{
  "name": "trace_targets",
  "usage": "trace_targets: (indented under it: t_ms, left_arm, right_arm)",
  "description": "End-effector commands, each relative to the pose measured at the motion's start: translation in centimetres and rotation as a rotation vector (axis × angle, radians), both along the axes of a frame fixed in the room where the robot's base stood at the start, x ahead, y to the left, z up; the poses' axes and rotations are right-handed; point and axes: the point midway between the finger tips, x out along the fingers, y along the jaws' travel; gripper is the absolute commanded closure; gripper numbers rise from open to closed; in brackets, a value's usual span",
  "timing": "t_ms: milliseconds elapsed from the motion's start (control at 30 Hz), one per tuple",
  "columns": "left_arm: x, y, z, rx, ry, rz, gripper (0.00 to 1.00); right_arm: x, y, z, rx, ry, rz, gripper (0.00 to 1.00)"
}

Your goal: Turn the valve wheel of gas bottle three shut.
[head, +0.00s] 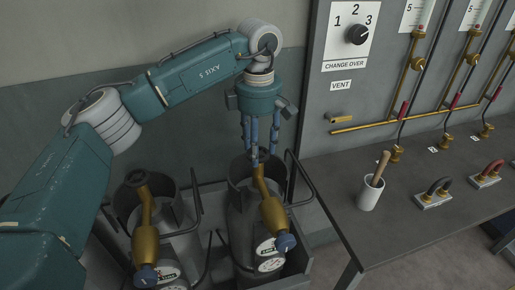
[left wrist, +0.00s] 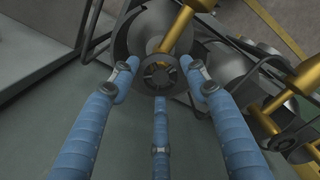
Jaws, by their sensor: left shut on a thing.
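My left gripper (head: 254,160) reaches down from above onto the top of the right-hand gas bottle (head: 241,222). Its blue fingers are shut around a dark, spoked valve wheel (left wrist: 157,76), seen in the left wrist view. In the head view the fingers mostly hide this wheel. A brass fitting (head: 272,212) with a blue knob slopes down from the valve. A second bottle's brass fitting (head: 145,240) stands to the left, with its dark wheel (head: 135,178) free. I cannot read which bottle is number three. My right gripper is not in view.
Metal guards and a rack (head: 295,180) surround the bottles closely. The wall panel holds a change-over knob (head: 357,34) and brass pipes (head: 390,122).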

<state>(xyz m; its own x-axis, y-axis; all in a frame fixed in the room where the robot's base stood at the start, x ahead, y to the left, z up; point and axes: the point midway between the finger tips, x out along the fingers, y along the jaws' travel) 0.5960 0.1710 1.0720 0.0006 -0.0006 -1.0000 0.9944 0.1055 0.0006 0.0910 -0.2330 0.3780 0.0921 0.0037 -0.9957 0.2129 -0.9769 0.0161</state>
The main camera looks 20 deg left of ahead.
Motion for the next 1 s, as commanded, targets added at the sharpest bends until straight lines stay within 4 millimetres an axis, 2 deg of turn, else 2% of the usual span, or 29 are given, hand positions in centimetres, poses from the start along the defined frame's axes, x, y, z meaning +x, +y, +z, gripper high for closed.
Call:
trace_targets:
  t_ms: [1000]
  left_arm:
    - [-0.27, -0.26, 0.07, -0.005, -0.004, -0.969, 0.8]
  right_arm:
    - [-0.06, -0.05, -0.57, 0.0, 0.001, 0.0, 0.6]
